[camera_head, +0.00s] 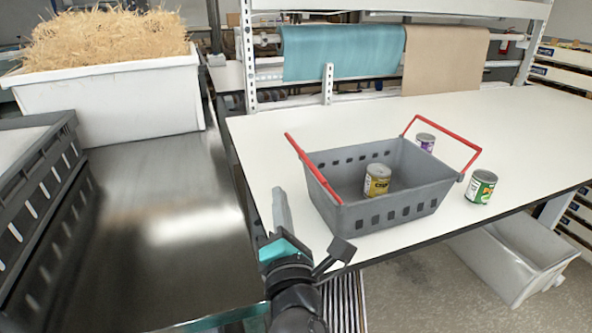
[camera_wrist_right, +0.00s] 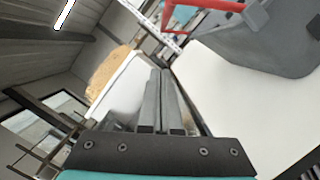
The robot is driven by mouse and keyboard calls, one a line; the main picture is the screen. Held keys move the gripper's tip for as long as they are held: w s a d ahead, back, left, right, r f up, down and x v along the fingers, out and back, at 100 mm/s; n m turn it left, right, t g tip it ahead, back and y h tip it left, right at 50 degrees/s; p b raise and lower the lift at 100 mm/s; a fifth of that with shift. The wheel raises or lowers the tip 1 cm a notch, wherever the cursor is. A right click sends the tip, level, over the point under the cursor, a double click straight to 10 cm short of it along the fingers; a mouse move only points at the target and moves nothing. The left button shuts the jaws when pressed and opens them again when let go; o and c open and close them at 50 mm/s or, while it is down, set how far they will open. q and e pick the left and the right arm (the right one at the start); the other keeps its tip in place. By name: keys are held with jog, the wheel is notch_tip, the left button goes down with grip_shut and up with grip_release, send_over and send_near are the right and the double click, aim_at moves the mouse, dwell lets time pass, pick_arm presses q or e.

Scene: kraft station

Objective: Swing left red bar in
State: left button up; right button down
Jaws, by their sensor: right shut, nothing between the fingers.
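A grey basket (camera_head: 408,208) stands on the white table. Its left red bar (camera_head: 312,168) leans outward over the basket's left side. It also shows at the top of the right wrist view (camera_wrist_right: 208,4). The right red bar (camera_head: 443,142) is tilted outward over the right end. A yellow can (camera_head: 377,181) is inside the basket. My right gripper (camera_head: 280,192) is shut and empty, left of the basket near the table's left edge, apart from the bar. Its closed fingers show in the right wrist view (camera_wrist_right: 162,85). My left gripper is not in view.
A green can (camera_head: 481,187) stands right of the basket, and a purple can (camera_head: 425,143) shows at its far right. A white bin of straw (camera_head: 115,97) and a dark crate (camera_head: 50,190) are at left. The table's back left is clear.

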aim_at(303, 156)
jog(key=w+d+r, duration=0.2)
jog(key=w+r, duration=0.1)
jog(key=w, duration=0.2)
jog(key=shift+d+p, duration=0.3)
jog(key=shift+p, duration=0.05)
jog(key=shift+d+r+m+p, duration=0.15)
jog(key=shift+m+p, duration=0.35)
jog(key=shift+p, duration=0.05)
jog(key=shift+w+r+p, duration=0.1)
jog(key=shift+p, duration=0.2)
